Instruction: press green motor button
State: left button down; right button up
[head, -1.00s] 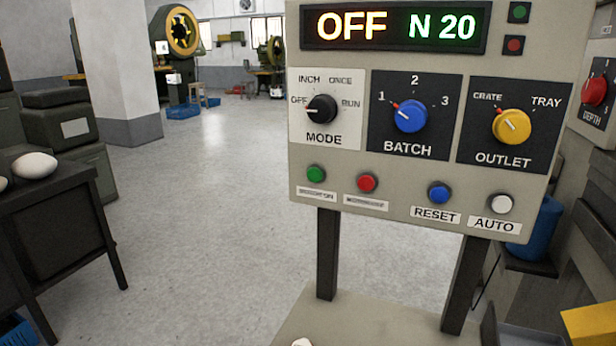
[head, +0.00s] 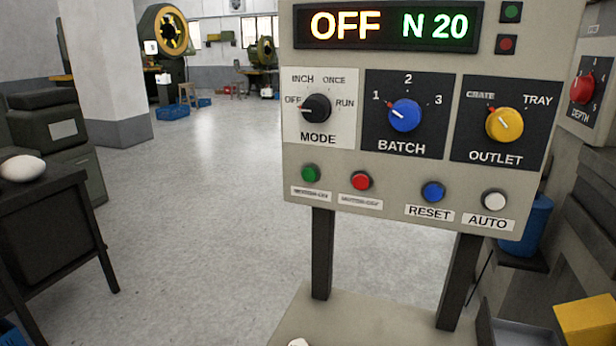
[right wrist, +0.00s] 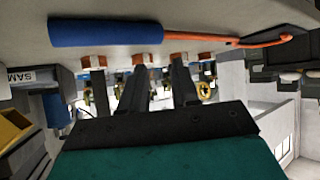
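In the head view, the green motor button (head: 310,174) is at the lower left of the grey control panel (head: 395,185), above a small blurred label. A red button (head: 361,181) is to its right. The display (head: 388,25) reads OFF and N 20. The black MODE knob (head: 316,108) points to OFF. Neither gripper shows in the head view, so nothing is near the button there. In the right wrist view, the dark fingers of my right gripper (right wrist: 160,85) stand apart with nothing visible between them.
The panel stands on two dark legs (head: 322,255). A blue knob (head: 405,115), a yellow knob (head: 504,124), a blue button (head: 433,192) and a white button (head: 494,200) share it. A dark table (head: 50,215) stands at left. A blue-handled hook (right wrist: 105,32) shows in the wrist view.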

grip_shut()
dwell(1.4)
